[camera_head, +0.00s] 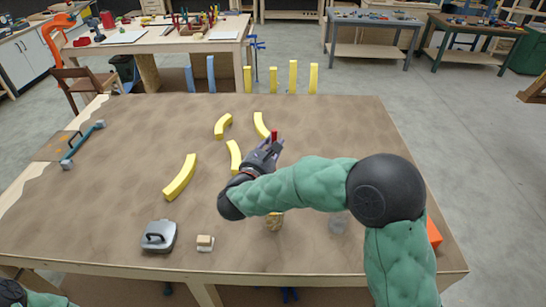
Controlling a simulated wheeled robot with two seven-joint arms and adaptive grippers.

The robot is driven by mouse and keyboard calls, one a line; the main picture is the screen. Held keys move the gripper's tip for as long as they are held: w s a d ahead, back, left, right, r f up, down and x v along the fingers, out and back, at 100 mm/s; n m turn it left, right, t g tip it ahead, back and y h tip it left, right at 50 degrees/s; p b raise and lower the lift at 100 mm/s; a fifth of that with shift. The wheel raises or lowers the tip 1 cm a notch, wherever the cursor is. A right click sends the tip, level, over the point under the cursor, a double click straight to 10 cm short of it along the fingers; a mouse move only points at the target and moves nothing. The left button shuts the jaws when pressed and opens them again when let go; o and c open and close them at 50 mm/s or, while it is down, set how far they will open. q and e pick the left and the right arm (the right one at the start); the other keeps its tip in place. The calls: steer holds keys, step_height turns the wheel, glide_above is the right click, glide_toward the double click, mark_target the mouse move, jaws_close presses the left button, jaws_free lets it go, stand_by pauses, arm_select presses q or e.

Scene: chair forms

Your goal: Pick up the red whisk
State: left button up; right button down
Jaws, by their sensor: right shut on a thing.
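A small red piece (275,136), the visible part of the red whisk, shows at the tip of my right gripper (272,146). The right gripper is shut on it, over the middle of the brown table (110,190). Most of the whisk is hidden by the fingers and hand, and I cannot tell whether it touches the table. Part of my left arm shows at the bottom left corner, but its gripper is out of view.
Several yellow curved blocks (180,177) lie around the right gripper. A grey boxy device (158,236) and a small beige block (205,243) are near the front edge. A blue-grey bar tool (82,145) lies at left. An orange object (433,233) is at right, partly behind my arm.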

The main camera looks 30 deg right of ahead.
step_height(320, 180, up, 16)
steer(key=p, duration=1.4)
steer(key=shift+p, duration=0.4)
steer(key=shift+f, duration=0.15)
steer(key=shift+f+p, duration=0.7)
steer(key=shift+f, duration=0.5)
step_height(320, 180, down, 14)
steer(key=b, duration=1.9)
steer(key=shift+f, duration=0.25)
